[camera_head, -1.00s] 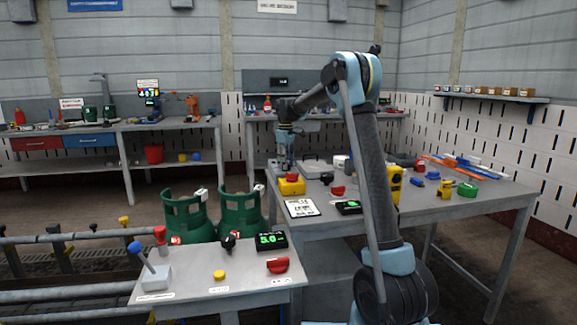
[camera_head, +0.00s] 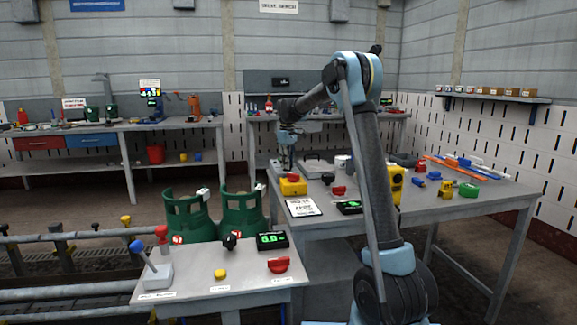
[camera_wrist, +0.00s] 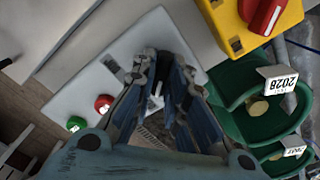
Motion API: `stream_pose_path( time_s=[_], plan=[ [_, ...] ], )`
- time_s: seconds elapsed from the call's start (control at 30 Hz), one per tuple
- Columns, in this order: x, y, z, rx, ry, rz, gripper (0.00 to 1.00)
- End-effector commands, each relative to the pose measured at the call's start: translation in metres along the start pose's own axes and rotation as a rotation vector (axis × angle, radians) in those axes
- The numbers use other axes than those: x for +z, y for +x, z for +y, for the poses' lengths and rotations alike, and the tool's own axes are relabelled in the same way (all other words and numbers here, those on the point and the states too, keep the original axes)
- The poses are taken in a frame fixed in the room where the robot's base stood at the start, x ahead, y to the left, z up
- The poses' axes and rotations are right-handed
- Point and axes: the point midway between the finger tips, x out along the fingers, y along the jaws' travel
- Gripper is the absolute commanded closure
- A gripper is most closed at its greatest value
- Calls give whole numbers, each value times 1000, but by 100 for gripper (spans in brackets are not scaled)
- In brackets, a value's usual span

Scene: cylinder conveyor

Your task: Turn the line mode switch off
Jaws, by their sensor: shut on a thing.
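My gripper (camera_head: 286,166) points down at the left end of the large workbench, behind a yellow box with a red knob (camera_head: 292,185). In the wrist view its blue fingers (camera_wrist: 168,108) are close together over a pale panel (camera_wrist: 85,88), around a small pale part (camera_wrist: 155,102) that is mostly hidden by them. I cannot tell for sure if this part is the line mode switch. A red button (camera_wrist: 104,103) and a green button (camera_wrist: 76,124) are on the panel, left of the fingers. The yellow box (camera_wrist: 240,30) is at the upper right there.
Green gas cylinders (camera_head: 190,217) stand left of the workbench (camera_head: 440,207). In front is a small table (camera_head: 200,280) with a blue-tipped lever (camera_head: 150,257), a red knob (camera_head: 279,265) and a display (camera_head: 272,240). The bench's right side holds loose tools.

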Motion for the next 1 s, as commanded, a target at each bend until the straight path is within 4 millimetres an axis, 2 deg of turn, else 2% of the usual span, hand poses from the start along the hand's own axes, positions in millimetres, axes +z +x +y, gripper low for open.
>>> stream_pose_path(
  time_s=[0.03, 0.6, 1.0],
  plan=[
    [-1, 0, 6, 10, 30, 4, 100],
    [-4, 0, 3, 11, 481, 7, 100],
    [-3, 0, 3, 10, 678, 6, 100]
  ],
)
